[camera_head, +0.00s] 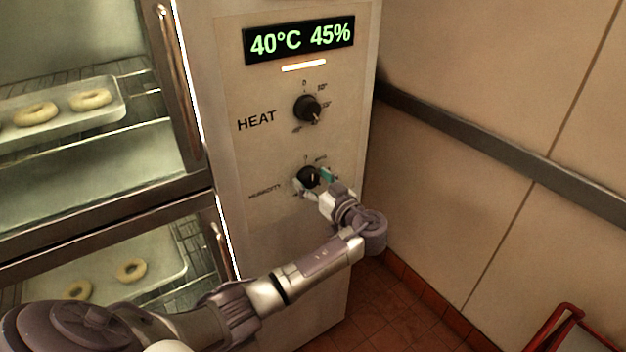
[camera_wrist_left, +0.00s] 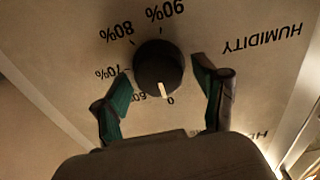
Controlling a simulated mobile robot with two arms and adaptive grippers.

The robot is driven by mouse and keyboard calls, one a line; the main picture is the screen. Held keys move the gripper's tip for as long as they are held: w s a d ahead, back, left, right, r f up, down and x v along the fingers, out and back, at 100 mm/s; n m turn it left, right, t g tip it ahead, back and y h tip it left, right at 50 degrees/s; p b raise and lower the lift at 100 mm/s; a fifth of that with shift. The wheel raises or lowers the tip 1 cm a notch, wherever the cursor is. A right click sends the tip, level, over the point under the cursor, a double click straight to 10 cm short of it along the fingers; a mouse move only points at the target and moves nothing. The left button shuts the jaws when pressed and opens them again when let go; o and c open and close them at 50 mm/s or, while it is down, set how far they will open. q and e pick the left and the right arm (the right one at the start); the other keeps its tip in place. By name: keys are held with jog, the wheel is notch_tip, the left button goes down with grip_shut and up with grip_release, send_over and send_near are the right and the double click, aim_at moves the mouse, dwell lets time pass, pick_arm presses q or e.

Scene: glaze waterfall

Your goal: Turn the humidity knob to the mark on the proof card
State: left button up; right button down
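The humidity knob (camera_head: 308,176) is a round black dial low on the oven's control panel. In the left wrist view the knob (camera_wrist_left: 158,65) appears upside down, and its white pointer sits close to the 0 mark, beside a partly covered 60 mark. Marks for 70%, 80% and 90% also show around it. My left gripper (camera_wrist_left: 160,76) is open, with its green-padded fingers on either side of the knob; a gap shows on the right side and a narrower one on the left. No proof card is visible. My right gripper is out of view.
The display (camera_head: 299,39) reads 40°C 45%. The heat knob (camera_head: 307,109) is above the humidity knob. A door handle (camera_head: 178,75) and trays of dough rings (camera_head: 93,98) are at left. A wall rail (camera_head: 480,150) and red metal frame (camera_head: 560,318) are at right.

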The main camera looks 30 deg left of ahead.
pick_arm(q)
jog(key=c, duration=0.9)
